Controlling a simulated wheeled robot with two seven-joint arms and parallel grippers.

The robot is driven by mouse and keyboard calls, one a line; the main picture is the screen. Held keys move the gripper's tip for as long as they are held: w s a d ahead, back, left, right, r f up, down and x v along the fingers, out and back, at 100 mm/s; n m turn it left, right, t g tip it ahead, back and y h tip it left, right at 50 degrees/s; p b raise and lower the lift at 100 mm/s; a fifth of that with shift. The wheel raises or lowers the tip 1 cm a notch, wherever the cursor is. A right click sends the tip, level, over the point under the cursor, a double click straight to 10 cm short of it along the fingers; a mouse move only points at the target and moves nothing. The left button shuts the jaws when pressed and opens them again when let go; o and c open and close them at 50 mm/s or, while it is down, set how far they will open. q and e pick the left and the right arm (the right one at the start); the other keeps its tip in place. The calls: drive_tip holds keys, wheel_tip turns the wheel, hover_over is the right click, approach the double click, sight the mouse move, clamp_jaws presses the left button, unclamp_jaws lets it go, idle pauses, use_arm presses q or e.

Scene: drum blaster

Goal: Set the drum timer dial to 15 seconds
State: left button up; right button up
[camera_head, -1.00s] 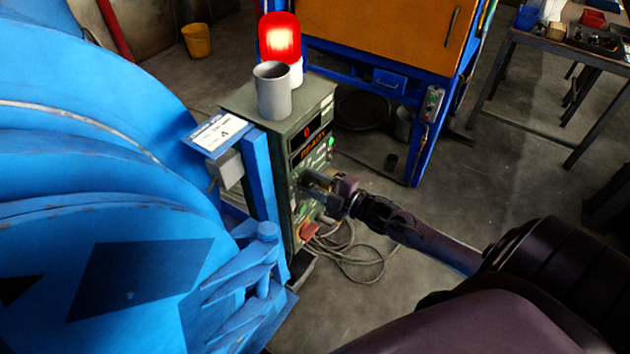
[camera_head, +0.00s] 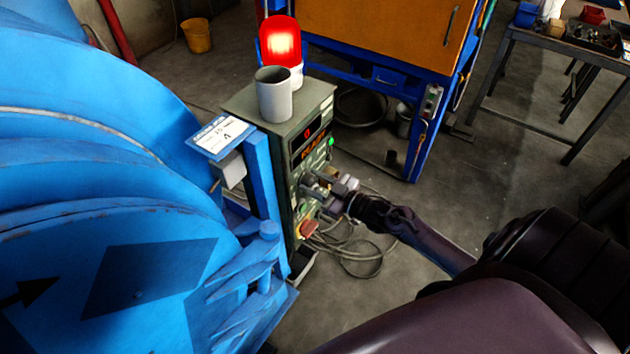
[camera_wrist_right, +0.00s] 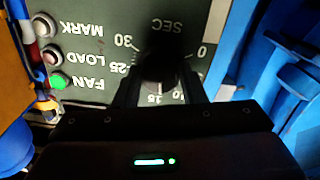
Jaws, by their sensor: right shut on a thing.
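The green-grey control box (camera_head: 297,168) stands at centre, beside the blue drum (camera_head: 100,180). Its black timer dial (camera_wrist_right: 160,68) shows in the right wrist view, seen upside down, with a scale marked 0, 15, 25, 30 and SEC. My right gripper (camera_head: 318,187) is at the box's front face. In the right wrist view its two fingers (camera_wrist_right: 160,88) are shut on the dial, one on each side. My left gripper is not in view.
A lit red beacon (camera_head: 281,42) and a grey cup (camera_head: 273,95) stand on the box. A green lamp (camera_wrist_right: 57,82) glows beside FAN. Cables (camera_head: 355,245) lie on the floor below. A blue frame post (camera_head: 262,190) stands close at the left.

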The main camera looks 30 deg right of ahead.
drive_tip(key=shift+m, duration=0.8)
drive_tip(key=shift+f, duration=0.1)
drive_tip(key=o, duration=1)
drive_tip(key=v, duration=0.8)
drive_tip(key=shift+b, duration=0.3)
